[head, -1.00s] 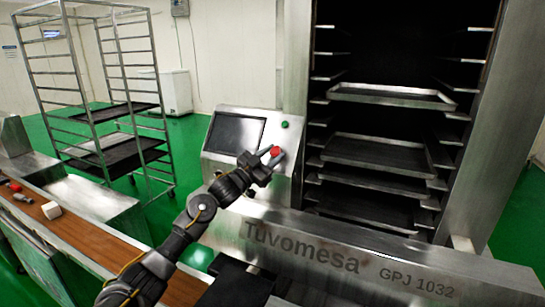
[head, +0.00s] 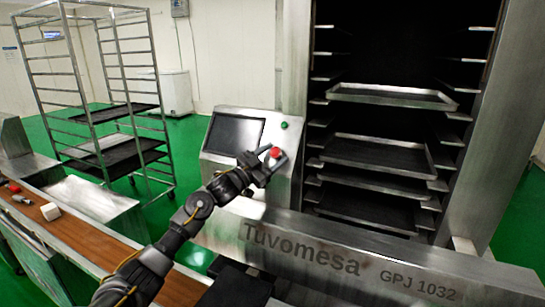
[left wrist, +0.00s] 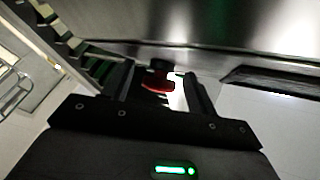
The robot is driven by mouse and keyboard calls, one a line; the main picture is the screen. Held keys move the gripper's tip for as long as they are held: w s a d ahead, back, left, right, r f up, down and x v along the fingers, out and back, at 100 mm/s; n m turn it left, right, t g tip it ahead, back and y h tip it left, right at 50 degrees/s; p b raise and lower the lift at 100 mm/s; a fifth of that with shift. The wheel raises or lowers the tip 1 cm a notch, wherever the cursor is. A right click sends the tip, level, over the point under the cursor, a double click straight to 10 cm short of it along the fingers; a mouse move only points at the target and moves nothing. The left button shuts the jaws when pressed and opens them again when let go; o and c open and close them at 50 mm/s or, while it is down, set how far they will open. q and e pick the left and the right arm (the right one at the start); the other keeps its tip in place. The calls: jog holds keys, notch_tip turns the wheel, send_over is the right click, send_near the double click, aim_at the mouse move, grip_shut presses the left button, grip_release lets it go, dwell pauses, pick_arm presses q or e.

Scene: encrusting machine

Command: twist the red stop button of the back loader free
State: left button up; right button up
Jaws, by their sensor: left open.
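The red stop button (head: 276,152) sits on the sloped metal control panel (head: 213,158) of the back loader, below a small green button (head: 284,125) and right of a dark screen (head: 236,134). My left gripper (head: 270,156) is open at the red button, with its fingers on either side of it in the head view. In the left wrist view the red button (left wrist: 158,82) shows between the two dark fingers, partly in shadow. I cannot tell whether the fingers touch it. My right gripper is not in view.
The loader's tall opening with several trays (head: 380,155) stands right of the panel. The lettered metal beam (head: 330,255) runs below it. A conveyor (head: 75,235) with a pale block (head: 50,211) lies at left. A wire rack (head: 100,90) stands behind.

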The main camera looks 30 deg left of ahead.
pick_arm(q)
jog(key=shift+s, duration=0.25)
jog(key=b+v, duration=0.3)
jog(key=v, duration=0.7)
jog(key=shift+f+b, duration=0.15)
jog(key=shift+b, duration=0.25)
jog(key=shift+s+a, duration=0.1)
jog(key=shift+s, duration=0.05)
